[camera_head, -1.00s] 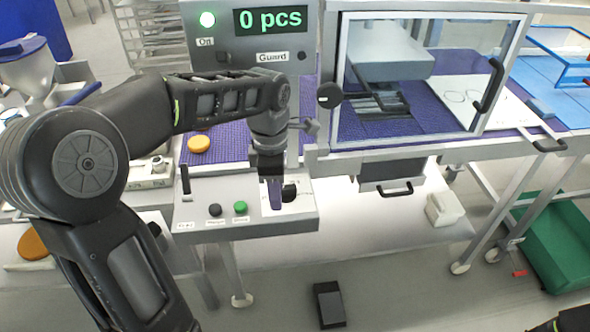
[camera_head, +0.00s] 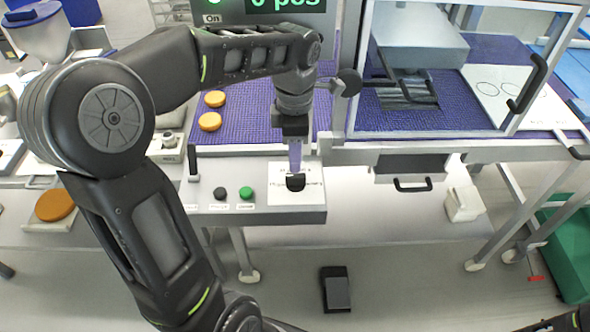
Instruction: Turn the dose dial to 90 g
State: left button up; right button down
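The dose dial is a black knob (camera_head: 295,183) on a white label plate (camera_head: 312,194) at the right end of the grey control panel (camera_head: 215,216). My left gripper (camera_head: 295,168) points down, with its purple-grey fingers right at the dial's far upper side in the picture. The fingers overlap in this view, so their gap and any contact with the dial cannot be told. The scale marks around the dial are too small to read. My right gripper is out of view; only a dark part of mine shows at the bottom right corner.
A black button (camera_head: 219,193) and a green button (camera_head: 246,193) sit left of the dial. Orange rounds (camera_head: 210,121) lie on the purple belt (camera_head: 240,140) behind. The display (camera_head: 286,4) is cut off at the top. A clear guard (camera_head: 440,70) stands to the right.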

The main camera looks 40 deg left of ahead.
aim_at(295, 175)
pick_arm(q)
notch_tip(295, 175, down, 6)
jog(key=shift+f+p, duration=0.25)
jog(key=shift+p, duration=0.05)
grip_shut()
dwell(0.4)
